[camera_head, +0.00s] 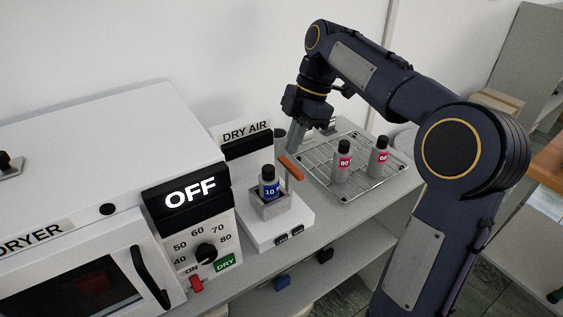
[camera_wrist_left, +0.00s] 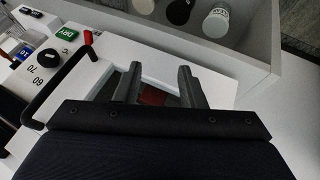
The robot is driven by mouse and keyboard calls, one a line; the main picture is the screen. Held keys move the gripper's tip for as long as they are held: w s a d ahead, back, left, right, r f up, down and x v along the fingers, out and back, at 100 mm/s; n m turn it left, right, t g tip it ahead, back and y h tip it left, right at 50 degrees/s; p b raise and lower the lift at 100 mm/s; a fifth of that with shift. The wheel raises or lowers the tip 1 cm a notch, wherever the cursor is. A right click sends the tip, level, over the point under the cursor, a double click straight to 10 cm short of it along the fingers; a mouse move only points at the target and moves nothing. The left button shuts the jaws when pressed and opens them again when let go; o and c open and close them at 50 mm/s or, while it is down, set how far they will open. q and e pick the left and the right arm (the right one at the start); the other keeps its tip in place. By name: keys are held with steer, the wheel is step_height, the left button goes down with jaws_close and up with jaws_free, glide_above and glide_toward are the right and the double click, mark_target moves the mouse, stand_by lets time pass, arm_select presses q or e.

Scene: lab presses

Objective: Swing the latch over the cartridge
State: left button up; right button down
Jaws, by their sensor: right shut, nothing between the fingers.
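The cartridge (camera_head: 269,188) has a dark cap and a blue label reading 10. It stands upright in a grey holder (camera_head: 272,208) on the white DRY AIR unit. The orange latch (camera_head: 291,168) is a bar on a thin post, to the right of the cartridge and apart from it. My right gripper (camera_head: 292,148) points down just behind the latch, shut and empty; I cannot tell whether it touches the bar. My left gripper (camera_wrist_left: 160,70) shows only in the left wrist view, open, its fingers apart in front of the dryer door.
Two pink-labelled bottles (camera_head: 342,162) (camera_head: 379,157) stand on a wire rack (camera_head: 317,165) to the right. The dryer (camera_head: 100,170), its display reading OFF, stands left with a black door handle (camera_head: 150,278). A lower shelf holds small items.

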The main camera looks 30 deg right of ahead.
arm_select(q)
steer(key=shift+s, duration=0.1)
arm_select(e)
steer(key=shift+w+n, duration=0.5)
steer(key=shift+w, duration=0.1)
steer(key=x, duration=1)
steer(key=shift+s+b, duration=0.2)
steer(key=shift+b, duration=0.15)
arm_select(q)
steer(key=shift+r+p, duration=0.25)
steer(key=shift+p, duration=0.3)
arm_select(e)
steer(key=shift+w+d, duration=0.2)
steer(key=shift+d, duration=1.8)
arm_select(q)
steer(key=shift+d, duration=0.15)
arm_select(e)
steer(key=shift+a+r, duration=0.1)
